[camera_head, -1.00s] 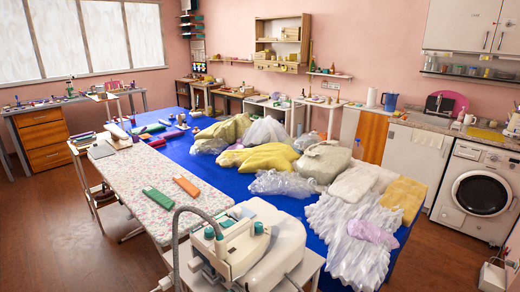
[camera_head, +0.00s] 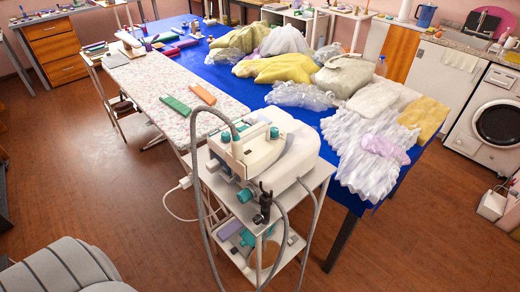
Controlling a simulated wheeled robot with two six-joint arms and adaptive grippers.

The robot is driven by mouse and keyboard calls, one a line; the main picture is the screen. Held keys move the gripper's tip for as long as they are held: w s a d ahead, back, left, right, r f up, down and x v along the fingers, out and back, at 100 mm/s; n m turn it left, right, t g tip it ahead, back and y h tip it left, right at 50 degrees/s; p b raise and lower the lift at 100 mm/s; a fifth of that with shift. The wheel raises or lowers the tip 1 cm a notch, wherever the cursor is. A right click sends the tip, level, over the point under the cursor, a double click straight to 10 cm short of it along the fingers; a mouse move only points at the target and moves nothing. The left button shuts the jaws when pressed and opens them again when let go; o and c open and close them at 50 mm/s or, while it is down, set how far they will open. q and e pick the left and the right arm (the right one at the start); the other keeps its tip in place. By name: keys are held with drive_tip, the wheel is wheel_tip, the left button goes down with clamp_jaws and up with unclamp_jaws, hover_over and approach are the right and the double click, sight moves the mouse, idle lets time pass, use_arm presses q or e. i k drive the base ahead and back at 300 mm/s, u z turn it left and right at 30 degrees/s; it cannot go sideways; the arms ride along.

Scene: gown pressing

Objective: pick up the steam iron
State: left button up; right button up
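The steam iron (camera_head: 246,148) is white with teal parts. It appears to sit on top of a bulky white base unit (camera_head: 290,158), and I cannot clearly tell where the iron ends and the base begins. A grey hose (camera_head: 200,150) arches up on its left side and hangs down beside the cart. The base unit stands on the top shelf of a white metal cart (camera_head: 322,172). Neither of my grippers is in view.
A floral ironing board (camera_head: 150,86) with a green and an orange bar lies behind the cart. A blue table (camera_head: 225,75) bears heaped garments and plastic. A grey padded chair (camera_head: 65,268) is at the lower left. A cable loops left of the cart. Wooden floor is open left and right.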

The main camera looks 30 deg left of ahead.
sight(263, 137)
drive_tip(key=z, duration=0.5)
drive_tip(key=k, duration=0.65)
drive_tip(key=z, duration=0.6)
drive_tip(key=i, duration=1.1)
drive_tip(key=u, duration=0.8)
drive_tip(key=i, duration=0.8)
drive_tip(key=u, duration=0.85)
